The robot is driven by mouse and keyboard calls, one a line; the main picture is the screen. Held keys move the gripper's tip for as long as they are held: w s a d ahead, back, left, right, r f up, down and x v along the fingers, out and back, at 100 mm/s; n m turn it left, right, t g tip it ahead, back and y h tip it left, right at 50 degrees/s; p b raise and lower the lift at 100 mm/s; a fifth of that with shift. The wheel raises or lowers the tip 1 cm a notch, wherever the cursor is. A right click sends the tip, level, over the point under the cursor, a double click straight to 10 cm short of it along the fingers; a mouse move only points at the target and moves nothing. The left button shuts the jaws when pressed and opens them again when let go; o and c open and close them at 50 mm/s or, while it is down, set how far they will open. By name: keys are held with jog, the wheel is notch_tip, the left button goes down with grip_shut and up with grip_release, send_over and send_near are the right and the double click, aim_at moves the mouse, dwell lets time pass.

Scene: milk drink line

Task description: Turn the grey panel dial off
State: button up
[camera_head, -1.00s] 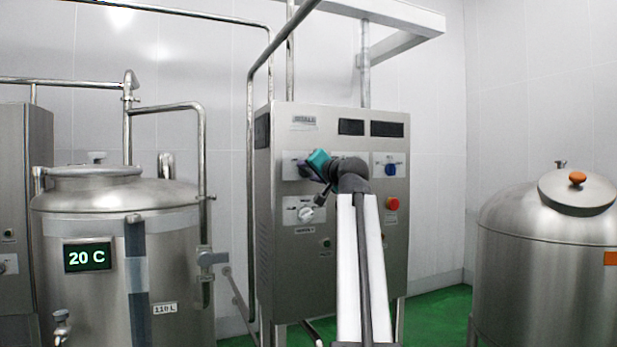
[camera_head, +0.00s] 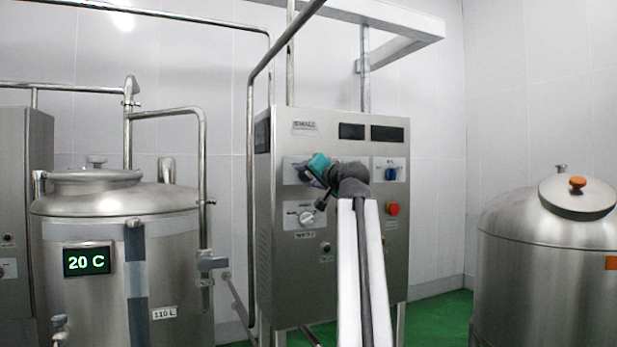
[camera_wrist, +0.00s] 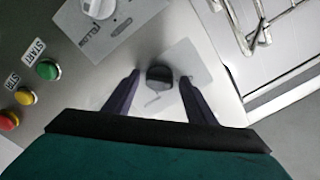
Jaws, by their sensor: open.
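A dark grey dial (camera_wrist: 158,77) on a pale plate shows in the wrist view, between the two fingers of my gripper (camera_wrist: 159,82). The fingers are open, one on each side of the dial, with a visible gap to it on both sides. I cannot tell how deep the fingertips reach around it. In the head view my gripper (camera_head: 306,174) is at the upper left of the steel cabinet front (camera_head: 350,270) and mostly hides this dial. The dial's pointer setting is not readable.
A white dial (camera_head: 307,218) sits below my gripper, and a blue dial (camera_head: 390,174) sits to the right. A red button (camera_head: 393,209) is below the blue dial. Steel tanks stand left (camera_head: 100,220) and right (camera_head: 530,250). A vertical pipe (camera_head: 250,200) runs along the cabinet's left side.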

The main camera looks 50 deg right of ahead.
jog(key=b+v, duration=0.2)
jog(key=v, duration=1.1)
jog(key=shift+s, duration=0.3)
jog(key=shift+a, duration=0.1)
